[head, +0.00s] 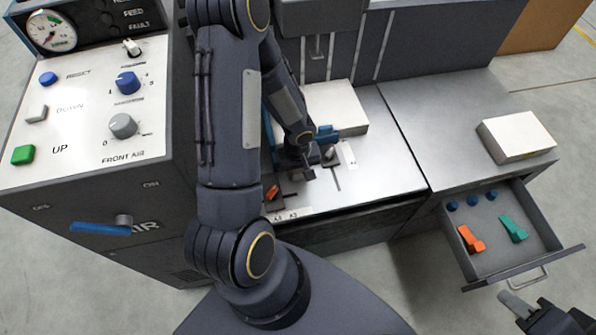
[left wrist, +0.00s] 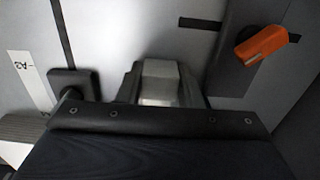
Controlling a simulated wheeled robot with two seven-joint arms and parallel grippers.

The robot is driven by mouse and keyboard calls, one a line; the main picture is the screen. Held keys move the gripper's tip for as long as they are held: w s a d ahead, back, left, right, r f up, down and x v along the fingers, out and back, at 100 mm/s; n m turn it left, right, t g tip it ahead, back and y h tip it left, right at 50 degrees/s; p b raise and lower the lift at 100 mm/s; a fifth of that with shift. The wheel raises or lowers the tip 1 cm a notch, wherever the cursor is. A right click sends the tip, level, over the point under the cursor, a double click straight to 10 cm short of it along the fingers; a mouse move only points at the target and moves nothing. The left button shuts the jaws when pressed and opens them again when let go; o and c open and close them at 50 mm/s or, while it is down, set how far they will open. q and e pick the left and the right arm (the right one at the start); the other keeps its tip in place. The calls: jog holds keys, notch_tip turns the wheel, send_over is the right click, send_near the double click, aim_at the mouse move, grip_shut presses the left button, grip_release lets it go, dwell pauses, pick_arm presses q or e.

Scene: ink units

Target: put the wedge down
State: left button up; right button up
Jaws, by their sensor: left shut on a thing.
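My left gripper (head: 303,170) is low over the metal top of the machine. In the left wrist view my left gripper (left wrist: 160,90) is shut, with grey surfaces at its jaws. The wedge between them is mostly hidden, and I cannot separate its outline from the fingers. I cannot tell whether it touches the surface. An orange piece (head: 271,192) sits on a dark block beside the gripper; it also shows in the left wrist view (left wrist: 262,44). My right gripper (head: 517,304) is partly in view at the lower right, near the drawer; its opening is unclear.
A dark knob (left wrist: 75,84) stands close beside the gripper, near a white label (left wrist: 32,80). A blue piece (head: 326,133) is by a pale box (head: 337,106). The open drawer (head: 520,263) holds orange and teal pieces and blue round ones. The right-hand top (head: 435,120) has bare room.

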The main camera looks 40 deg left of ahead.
pick_arm(q)
jog(key=shift+f+b, duration=0.2)
jog(key=shift+b, duration=0.1)
jog(key=o, duration=1)
jog(key=shift+r, duration=0.1)
jog(key=shift+r, duration=0.1)
jog(key=shift+r+p, duration=0.25)
jog(key=shift+p, duration=0.25)
jog(key=s+d+r+m+t+p, duration=0.1)
jog(key=s+r+m+p, duration=0.1)
jog(key=r, duration=1)
jog(key=s+d+r+m+t+p, duration=0.1)
jog(key=s+d+r, duration=0.1)
jog(key=r, duration=1)
jog(key=s+d+r+m+t+h, duration=0.1)
jog(key=s+d+r+m, duration=0.1)
jog(key=s+d+r+m+t+h, duration=0.1)
jog(key=s+d+r, duration=0.1)
jog(key=s+r, duration=0.1)
jog(key=s+d+r+m+t+h, duration=0.1)
jog(key=s+d+r+m, duration=0.1)
jog(key=shift+s+d+r+m+t+h, duration=0.1)
jog(key=shift+s+r+m+t+h, duration=0.2)
jog(key=shift+s+h, duration=0.1)
